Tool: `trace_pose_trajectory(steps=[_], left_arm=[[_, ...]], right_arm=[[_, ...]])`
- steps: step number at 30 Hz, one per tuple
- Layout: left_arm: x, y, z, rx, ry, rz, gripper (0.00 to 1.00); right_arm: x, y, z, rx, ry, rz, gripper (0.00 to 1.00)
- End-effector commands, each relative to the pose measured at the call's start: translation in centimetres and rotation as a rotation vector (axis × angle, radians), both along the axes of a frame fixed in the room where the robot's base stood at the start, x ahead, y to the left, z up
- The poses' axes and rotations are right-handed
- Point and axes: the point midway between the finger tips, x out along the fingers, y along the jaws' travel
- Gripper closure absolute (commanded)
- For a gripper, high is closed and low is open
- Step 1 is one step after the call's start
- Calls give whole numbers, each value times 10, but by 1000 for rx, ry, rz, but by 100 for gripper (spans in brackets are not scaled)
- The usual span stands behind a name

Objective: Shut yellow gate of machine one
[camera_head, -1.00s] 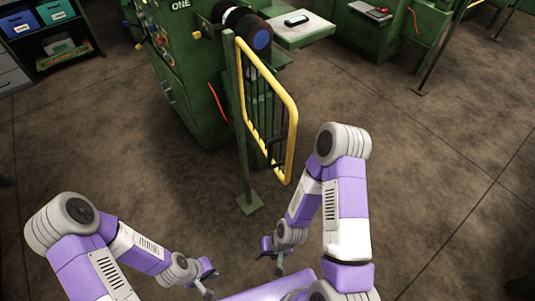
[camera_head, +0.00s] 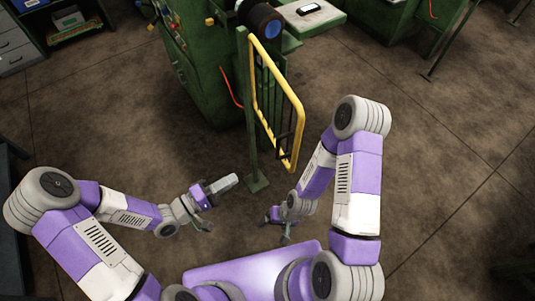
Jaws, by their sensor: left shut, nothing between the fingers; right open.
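The yellow gate (camera_head: 299,115) is a yellow tube frame with dark bars. It hangs on a green post (camera_head: 251,110) beside the green machine (camera_head: 198,75) and stands swung out from it, towards me. My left gripper (camera_head: 226,183) is shut and empty, left of the post's foot and in front of the machine; it is apart from the gate. My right gripper (camera_head: 273,229) is open and empty, low in front of the gate's lower end. My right forearm is close to the gate's free end in the picture; I cannot tell the gap.
A grey-green side table (camera_head: 318,20) with a small dark device stands behind the gate. A shelf (camera_head: 82,38) with bins is at the top left. Another green post (camera_head: 445,50) and machine stand at the top right. The brown floor around the gate is clear.

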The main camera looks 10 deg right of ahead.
Motion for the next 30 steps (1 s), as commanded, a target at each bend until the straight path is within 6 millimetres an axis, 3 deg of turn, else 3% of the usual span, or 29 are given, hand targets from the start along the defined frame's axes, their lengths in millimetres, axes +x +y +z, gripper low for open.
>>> trace_pose_trajectory(steps=[5, 19, 24, 30], left_arm=[[5, -19, 1, -9, 2, -11, 100], [39, -108, 0, -5, 0, -10, 100], [47, -124, 0, -5, 0, -7, 100], [49, -130, -1, -5, 1, -5, 100]], right_arm=[[0, 0, -2, 0, 0, 0, 19], [0, 0, -4, 0, 0, 0, 19], [0, 0, -4, 0, 0, 0, 19], [0, 0, -4, 0, 0, 0, 19]])
